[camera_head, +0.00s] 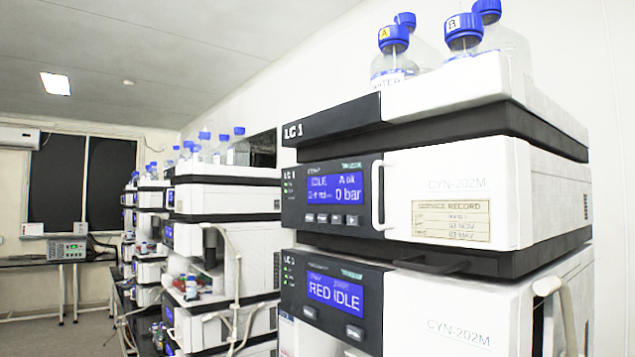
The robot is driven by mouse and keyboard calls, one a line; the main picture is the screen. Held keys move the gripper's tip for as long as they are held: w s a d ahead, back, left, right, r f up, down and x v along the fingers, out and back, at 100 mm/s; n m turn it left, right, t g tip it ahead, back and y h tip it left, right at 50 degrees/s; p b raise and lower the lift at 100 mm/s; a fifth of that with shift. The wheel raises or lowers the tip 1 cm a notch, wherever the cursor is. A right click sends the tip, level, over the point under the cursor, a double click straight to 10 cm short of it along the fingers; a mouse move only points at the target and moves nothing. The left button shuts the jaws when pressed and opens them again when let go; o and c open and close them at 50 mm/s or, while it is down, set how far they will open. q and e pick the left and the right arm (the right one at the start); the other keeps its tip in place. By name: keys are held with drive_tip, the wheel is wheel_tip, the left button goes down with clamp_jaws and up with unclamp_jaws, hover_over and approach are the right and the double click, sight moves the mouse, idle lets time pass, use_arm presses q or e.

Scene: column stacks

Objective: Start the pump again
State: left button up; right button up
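The pump module (460,190) sits in the near stack marked LC 1, on the right of the head view. Its blue display (335,188) reads IDLE and 0 bar, with other text too small to read surely. A row of small buttons (330,218) lies under the display. A vertical handle (378,195) stands beside the panel. Below it, another module (450,310) has a blue display (336,293) reading RED IDLE. Bottles with blue caps, labelled A (394,55) and B (464,45), stand on top. Neither of my grippers shows.
More instrument stacks (225,200) with tubing run along the wall to the left. A bench (60,262) with a small device (66,249) stands at the back left. Floor (60,335) shows clear at the lower left.

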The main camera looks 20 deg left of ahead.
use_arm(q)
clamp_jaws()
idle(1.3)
